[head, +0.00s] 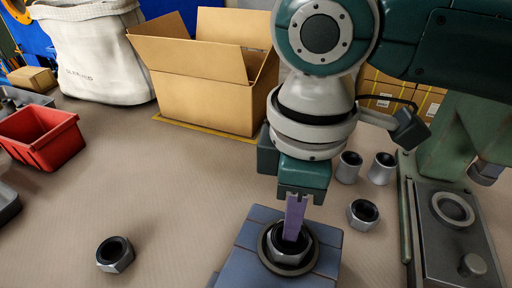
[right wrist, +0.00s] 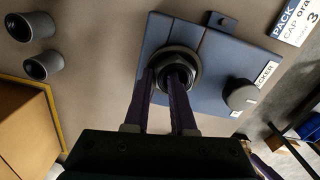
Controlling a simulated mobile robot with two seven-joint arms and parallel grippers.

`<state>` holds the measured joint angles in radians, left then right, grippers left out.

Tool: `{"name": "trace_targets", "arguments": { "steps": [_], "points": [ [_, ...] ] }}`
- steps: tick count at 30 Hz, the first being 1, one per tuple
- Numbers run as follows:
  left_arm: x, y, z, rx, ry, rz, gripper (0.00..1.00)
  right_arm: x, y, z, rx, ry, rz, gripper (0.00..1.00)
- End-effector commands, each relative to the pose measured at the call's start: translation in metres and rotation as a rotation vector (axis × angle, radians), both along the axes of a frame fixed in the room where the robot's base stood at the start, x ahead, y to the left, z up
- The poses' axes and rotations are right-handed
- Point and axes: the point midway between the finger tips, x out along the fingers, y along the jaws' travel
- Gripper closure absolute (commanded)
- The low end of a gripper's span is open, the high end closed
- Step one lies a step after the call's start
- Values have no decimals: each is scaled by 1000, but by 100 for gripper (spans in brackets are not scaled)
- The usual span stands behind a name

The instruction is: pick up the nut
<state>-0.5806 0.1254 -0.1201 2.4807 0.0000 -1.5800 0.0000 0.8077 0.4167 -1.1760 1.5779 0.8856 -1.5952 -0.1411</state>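A dark-bored metal nut (head: 290,252) sits on a round collar on a blue block (head: 247,243) at the bottom centre of the head view. The nut also shows in the right wrist view (right wrist: 177,69). My right gripper (head: 293,232) points down at this nut. Its two purple fingers (right wrist: 163,82) are apart, with the tips at or just above the nut; I cannot tell whether they touch it. Two more nuts lie on the table, one at the left (head: 115,254) and one right of the block (head: 363,214). My left gripper is not in view.
Two metal cylinders (head: 382,168) stand behind the right nut. A green machine (head: 452,225) stands at the right. An open cardboard box (head: 205,98), a white bag (head: 98,60) and a red bin (head: 42,140) stand at the back and left. The table's middle left is clear.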

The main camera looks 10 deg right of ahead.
Motion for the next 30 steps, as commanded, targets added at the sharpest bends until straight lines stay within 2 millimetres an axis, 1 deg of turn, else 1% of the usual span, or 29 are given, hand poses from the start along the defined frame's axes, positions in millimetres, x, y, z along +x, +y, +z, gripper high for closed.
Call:
{"name": "trace_targets", "arguments": {
  "steps": [1, 4, 6, 30],
  "points": [
    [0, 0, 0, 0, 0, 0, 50, 0, 0, 0, 0, 0, 0, 83],
    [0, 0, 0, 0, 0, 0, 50, 0, 0, 0, 0, 0, 0, 94],
    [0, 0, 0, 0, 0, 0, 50, 0, 0, 0, 0, 0, 0, 100],
    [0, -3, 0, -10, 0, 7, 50, 0, 0, 0, 0, 0, 0, 100]
  ]
}}
